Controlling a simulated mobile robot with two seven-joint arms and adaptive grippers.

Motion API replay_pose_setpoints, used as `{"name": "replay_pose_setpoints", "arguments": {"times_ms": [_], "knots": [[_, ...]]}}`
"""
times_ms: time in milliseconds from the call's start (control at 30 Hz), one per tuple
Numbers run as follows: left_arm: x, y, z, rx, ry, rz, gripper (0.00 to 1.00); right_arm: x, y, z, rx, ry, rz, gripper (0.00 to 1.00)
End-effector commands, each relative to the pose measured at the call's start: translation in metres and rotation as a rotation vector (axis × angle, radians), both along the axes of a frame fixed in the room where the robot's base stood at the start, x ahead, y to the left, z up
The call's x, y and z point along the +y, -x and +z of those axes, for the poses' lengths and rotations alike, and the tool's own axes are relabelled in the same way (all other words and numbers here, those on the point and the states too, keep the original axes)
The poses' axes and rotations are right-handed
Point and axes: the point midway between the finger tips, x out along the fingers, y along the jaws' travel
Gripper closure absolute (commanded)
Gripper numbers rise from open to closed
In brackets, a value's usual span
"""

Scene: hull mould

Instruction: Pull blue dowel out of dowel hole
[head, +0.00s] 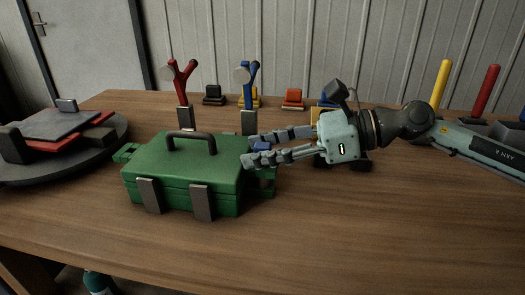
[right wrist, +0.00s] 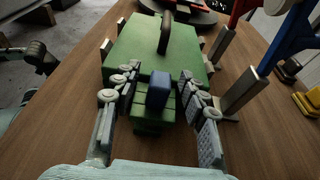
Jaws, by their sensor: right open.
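The green hull mould (head: 180,165) lies closed on the wooden table, with a dark handle on top and grey clamps on its front. The blue dowel (head: 262,146) stands in the green tab at the mould's right end. In the right wrist view, the dowel's blue square top (right wrist: 160,86) sticks up from the green tab (right wrist: 152,124); the hole is hidden beneath it. My right gripper (head: 250,149) is open, with one finger on each side of the dowel. In the wrist view, gaps show between the fingers (right wrist: 157,84) and the dowel. My left gripper does not show clearly.
A red forked stand (head: 181,85) and a blue forked stand (head: 250,85) are behind the mould. A round dark turntable (head: 60,165) is at left. Yellow (head: 441,82) and red (head: 485,90) posts stand at right. The table front is clear.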

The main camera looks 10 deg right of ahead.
Motion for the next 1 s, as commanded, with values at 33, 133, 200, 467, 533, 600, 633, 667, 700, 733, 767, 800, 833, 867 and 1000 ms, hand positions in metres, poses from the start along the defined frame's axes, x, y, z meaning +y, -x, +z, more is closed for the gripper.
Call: {"name": "replay_pose_setpoints", "arguments": {"times_ms": [33, 133, 200, 467, 533, 600, 633, 667, 700, 733, 767, 800, 833, 867, 1000], "knots": [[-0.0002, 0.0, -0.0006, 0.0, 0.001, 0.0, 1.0, 0.0002, -0.0003, -0.0003, 0.0, 0.0, -0.001, 0.57], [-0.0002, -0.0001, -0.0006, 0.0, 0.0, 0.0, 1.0, 0.0, -0.0002, -0.0005, 0.0, 0.0, -0.001, 0.57], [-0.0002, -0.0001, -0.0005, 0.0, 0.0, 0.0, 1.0, -0.0001, -0.0001, -0.0005, 0.0, 0.0, -0.001, 0.61], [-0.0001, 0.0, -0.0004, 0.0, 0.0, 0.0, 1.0, -0.0001, 0.0, -0.0004, 0.0, 0.0, 0.0, 0.93], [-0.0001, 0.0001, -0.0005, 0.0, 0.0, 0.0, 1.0, -0.0002, 0.0001, -0.0004, 0.0, 0.0, 0.0, 1.0], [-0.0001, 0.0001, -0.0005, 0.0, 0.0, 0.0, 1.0, -0.0002, 0.0001, -0.0004, 0.0, 0.0, 0.0, 1.0], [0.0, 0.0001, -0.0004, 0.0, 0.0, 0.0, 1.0, -0.0001, 0.0001, -0.0002, 0.0, -0.001, 0.0, 1.0], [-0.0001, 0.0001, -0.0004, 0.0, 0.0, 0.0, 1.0, -0.0002, 0.0001, -0.0001, 0.0, -0.001, 0.0, 1.0], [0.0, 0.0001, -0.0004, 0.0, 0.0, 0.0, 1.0, -0.0002, 0.0001, -0.0001, 0.0, -0.001, 0.0, 1.0], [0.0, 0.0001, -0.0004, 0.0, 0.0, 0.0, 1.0, -0.0002, 0.0001, -0.0001, 0.0, -0.001, 0.0, 1.0], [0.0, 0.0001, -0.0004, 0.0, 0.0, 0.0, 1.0, -0.0002, 0.0001, -0.0001, 0.0, -0.001, 0.0, 1.0], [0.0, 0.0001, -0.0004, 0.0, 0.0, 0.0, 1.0, -0.0002, 0.0001, 0.0, 0.0, -0.001, 0.0, 1.0], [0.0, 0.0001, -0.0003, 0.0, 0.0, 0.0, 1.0, -0.0002, 0.0, 0.0003, 0.0, -0.001, 0.0, 1.0], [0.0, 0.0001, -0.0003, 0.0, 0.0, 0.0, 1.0, -0.0002, 0.0, 0.0008, 0.0, -0.001, 0.0, 1.0], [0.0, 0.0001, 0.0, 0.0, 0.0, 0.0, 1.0, -0.0001, -0.0002, 0.008, -0.002, -0.001, -0.001, 1.0]]}}
